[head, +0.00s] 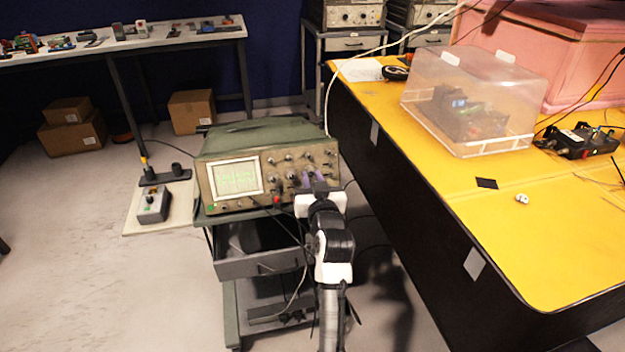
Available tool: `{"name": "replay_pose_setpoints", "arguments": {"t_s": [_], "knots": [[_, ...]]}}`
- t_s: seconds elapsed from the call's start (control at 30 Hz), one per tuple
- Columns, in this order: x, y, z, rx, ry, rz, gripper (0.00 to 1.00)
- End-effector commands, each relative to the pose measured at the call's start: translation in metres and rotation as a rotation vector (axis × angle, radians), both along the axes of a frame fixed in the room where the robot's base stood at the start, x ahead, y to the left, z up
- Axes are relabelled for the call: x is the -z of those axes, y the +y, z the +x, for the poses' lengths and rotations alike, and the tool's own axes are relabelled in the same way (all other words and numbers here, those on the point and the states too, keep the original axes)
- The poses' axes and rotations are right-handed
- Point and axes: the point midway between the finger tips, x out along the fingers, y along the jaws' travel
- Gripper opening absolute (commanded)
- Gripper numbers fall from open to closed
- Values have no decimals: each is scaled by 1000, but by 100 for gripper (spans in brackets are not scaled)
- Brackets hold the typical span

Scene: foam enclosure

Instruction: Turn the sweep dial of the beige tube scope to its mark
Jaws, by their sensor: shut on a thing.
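The beige tube scope (265,172) stands on a cart in the middle of the head view. Its lit screen (235,179) shows a green trace at the left of its front panel. Several knobs fill the right of the panel. A red plug with a dark cable sits in the panel just left of my gripper.
The cart (230,268) has a drawer pulled partly out below the scope. A yellow-topped bench (520,235) with a clear plastic cover (475,95) stands close on the right. A small grey box (152,205) is at left. Grey floor is clear at front left.

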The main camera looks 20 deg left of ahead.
Motion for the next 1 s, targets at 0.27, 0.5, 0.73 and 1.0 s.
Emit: {"name": "replay_pose_setpoints", "arguments": {"t_s": [0.27, 0.5, 0.73, 1.0], "knots": [[-2, 1, -1, 19, 35, 47, 0], [-6, 2, -2, 68, 122, 174, 0], [-6, 4, -2, 135, 234, 342, 0], [-4, 5, -2, 213, 365, 539, 0]]}}
